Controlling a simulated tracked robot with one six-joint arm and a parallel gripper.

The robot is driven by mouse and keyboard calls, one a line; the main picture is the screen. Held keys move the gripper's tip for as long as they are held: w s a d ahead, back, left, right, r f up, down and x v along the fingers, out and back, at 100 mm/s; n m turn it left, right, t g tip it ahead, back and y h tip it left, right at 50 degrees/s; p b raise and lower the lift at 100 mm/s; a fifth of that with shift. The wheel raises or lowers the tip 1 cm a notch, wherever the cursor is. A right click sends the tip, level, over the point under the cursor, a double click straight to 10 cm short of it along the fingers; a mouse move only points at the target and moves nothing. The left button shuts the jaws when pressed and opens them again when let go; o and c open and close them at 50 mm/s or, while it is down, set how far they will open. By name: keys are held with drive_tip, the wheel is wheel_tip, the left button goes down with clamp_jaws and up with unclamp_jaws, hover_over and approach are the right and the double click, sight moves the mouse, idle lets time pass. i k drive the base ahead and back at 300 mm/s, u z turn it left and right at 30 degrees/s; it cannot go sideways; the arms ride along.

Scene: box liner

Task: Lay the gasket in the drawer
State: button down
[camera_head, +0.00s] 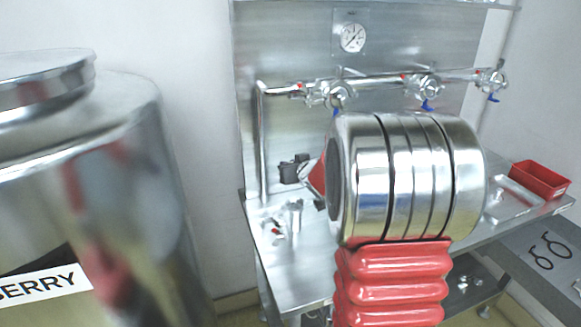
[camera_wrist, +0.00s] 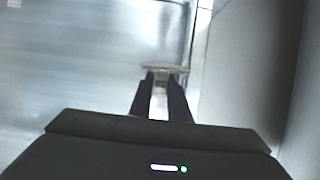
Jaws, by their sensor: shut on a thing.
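My gripper (camera_wrist: 162,80) shows in the wrist view with its two dark fingers close together. It is shut on a thin, pale, ring-like piece seen nearly edge-on, which I take for the gasket (camera_wrist: 166,69). The gasket sticks out at the fingertips in front of a blurred metal surface. In the head view my arm covers the middle, and I cannot make out the gasket there. A grey flat panel with black loop shapes (camera_head: 550,250) lies below the bench at the right edge; I cannot tell whether it is the drawer.
A steel bench (camera_head: 300,275) with a back panel carries pipes, blue-handled valves (camera_head: 427,90) and a gauge (camera_head: 352,38). A red bin (camera_head: 540,180) and a shallow metal tray (camera_head: 513,198) stand at its right. A large steel tank (camera_head: 110,190) fills the left.

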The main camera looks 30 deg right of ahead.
sight(532, 285)
drive_tip(key=k, duration=1)
